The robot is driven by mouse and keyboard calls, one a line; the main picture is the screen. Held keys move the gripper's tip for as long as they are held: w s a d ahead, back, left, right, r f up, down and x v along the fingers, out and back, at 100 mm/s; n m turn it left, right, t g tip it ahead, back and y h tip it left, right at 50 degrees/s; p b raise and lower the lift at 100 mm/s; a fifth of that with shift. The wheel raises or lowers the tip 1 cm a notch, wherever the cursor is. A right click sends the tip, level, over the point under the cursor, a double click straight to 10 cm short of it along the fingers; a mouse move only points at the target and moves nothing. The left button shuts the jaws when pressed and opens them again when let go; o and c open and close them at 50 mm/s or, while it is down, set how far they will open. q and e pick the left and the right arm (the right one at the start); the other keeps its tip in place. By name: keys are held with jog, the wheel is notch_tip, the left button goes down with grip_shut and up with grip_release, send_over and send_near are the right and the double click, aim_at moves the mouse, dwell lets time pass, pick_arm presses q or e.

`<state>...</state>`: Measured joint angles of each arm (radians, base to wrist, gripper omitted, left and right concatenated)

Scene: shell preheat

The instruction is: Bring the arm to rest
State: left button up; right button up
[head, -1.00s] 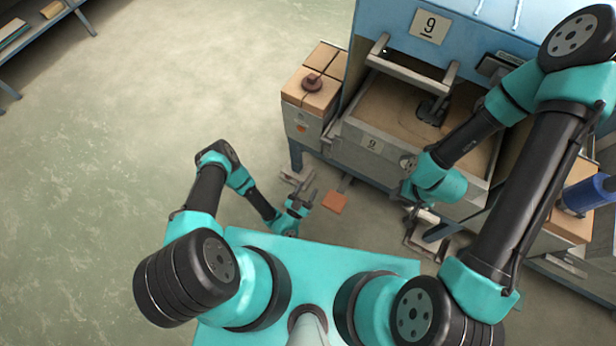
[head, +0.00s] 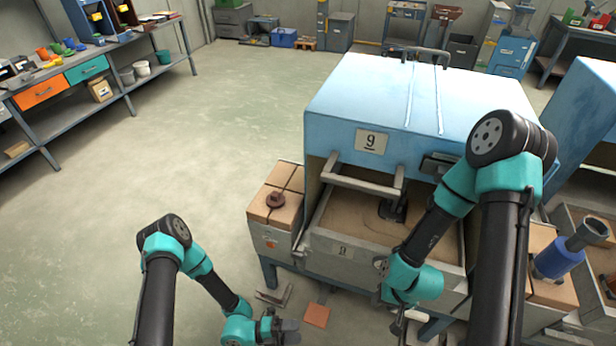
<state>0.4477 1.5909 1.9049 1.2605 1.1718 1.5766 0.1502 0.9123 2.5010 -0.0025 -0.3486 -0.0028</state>
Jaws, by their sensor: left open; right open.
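My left gripper (head: 287,330) is open and empty, low in the head view, in front of the furnace. My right gripper (head: 408,336) shows only in part at the bottom, below the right wrist and in front of the furnace's drawer. No object shows in it. The blue furnace marked 9 (head: 330,105) stands at the centre right. Its front is open, and a dark object (head: 392,210) lies on the sandy bed inside.
An orange tile (head: 317,315) lies below. A blue cylinder (head: 557,258) stands at right. A workbench (head: 110,68) is at far left. The floor at left is clear.

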pick_arm(q)
jog(key=s+a+r+m+g+y, duration=0.1)
jog(key=s+a+m+g+y, duration=0.35)
jog(key=m, duration=0.65)
jog(key=s+a+r+m+g+y, duration=0.1)
jog(key=a+m+g+y, duration=0.2)
jog(key=a+m+y, duration=0.6)
jog(key=w+a+r+m+t+y, duration=0.1)
jog(key=w+a+r+m+t, duration=0.1)
jog(key=m, duration=0.7)
jog(key=w+a+r+m+t, duration=0.2)
jog(key=w+r+m+t, duration=0.3)
jog(key=w+m, duration=0.4)
jog(key=shift+w+a+m+t+y, duration=0.15)
jog(key=shift+m+t+y, duration=0.2)
jog(key=shift+t, duration=0.1)
jog(key=shift+w+d, duration=0.1)
jog(key=shift+d, duration=0.1)
